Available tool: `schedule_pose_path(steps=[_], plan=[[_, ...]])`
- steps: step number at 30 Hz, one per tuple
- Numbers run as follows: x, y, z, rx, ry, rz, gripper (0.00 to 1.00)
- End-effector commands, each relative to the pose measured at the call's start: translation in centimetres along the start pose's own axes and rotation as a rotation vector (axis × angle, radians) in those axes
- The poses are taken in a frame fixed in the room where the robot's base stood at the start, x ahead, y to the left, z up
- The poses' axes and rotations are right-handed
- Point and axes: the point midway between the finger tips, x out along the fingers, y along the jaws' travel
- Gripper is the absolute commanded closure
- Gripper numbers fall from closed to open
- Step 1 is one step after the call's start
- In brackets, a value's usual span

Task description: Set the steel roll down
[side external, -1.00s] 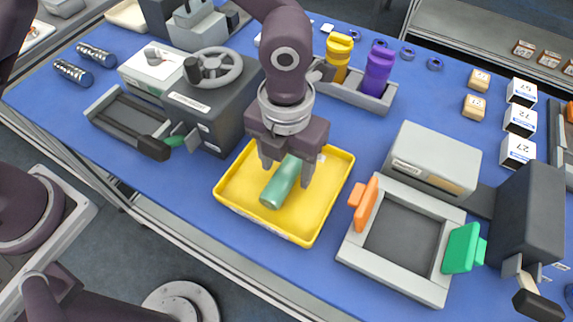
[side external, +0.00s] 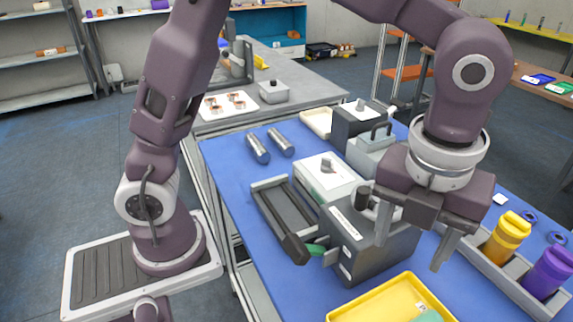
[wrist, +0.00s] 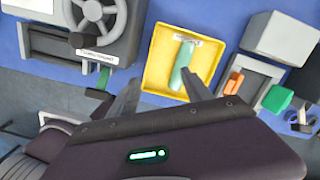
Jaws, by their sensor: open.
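Two shiny steel rolls (side external: 257,148) (side external: 280,142) lie side by side on the blue table's far left, well away from my gripper. A green roll (wrist: 182,64) lies in the yellow tray (wrist: 152,72). In the side view only a sliver of the green roll (side external: 428,316) shows at the bottom edge, in the yellow tray (side external: 372,301). My gripper (side external: 411,252) is open and empty, raised above the table near the tray. In the wrist view its fingers (wrist: 160,75) are spread apart, with nothing between them.
A grey machine with a handwheel (wrist: 97,28) stands beside the tray. A long dark holder (side external: 285,215) lies left of it. Yellow (side external: 507,238) and purple (side external: 548,272) bottles stand in a grey rack at right. A grey frame with orange and green clamps (wrist: 245,84) is across the tray.

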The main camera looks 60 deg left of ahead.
Motion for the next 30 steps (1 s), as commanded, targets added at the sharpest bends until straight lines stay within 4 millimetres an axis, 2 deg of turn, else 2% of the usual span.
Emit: schedule_pose_path(steps=[1, 3, 5, 6, 9, 12, 15, 17, 30], plan=[[-2.0, 3.2, 1.2, -0.252, -0.056, -0.016, 0.42], [-4.1, 7.9, 2.1, -0.678, -0.109, -0.062, 0.42], [-5.5, 12.0, 2.2, -1.067, -0.132, -0.126, 0.42], [-6.2, 14.6, 1.9, -1.328, -0.130, -0.179, 0.42], [-6.8, 19.7, 0.3, -1.920, -0.063, -0.324, 0.42], [-6.5, 22.5, -1.4, -2.336, 0.054, -0.437, 0.42], [-6.0, 23.6, -2.4, -2.554, 0.147, -0.496, 0.42], [-5.9, 23.8, -2.6, -2.609, 0.175, -0.509, 0.42], [-5.8, 23.8, -2.6, -2.618, 0.177, -0.509, 0.42]])
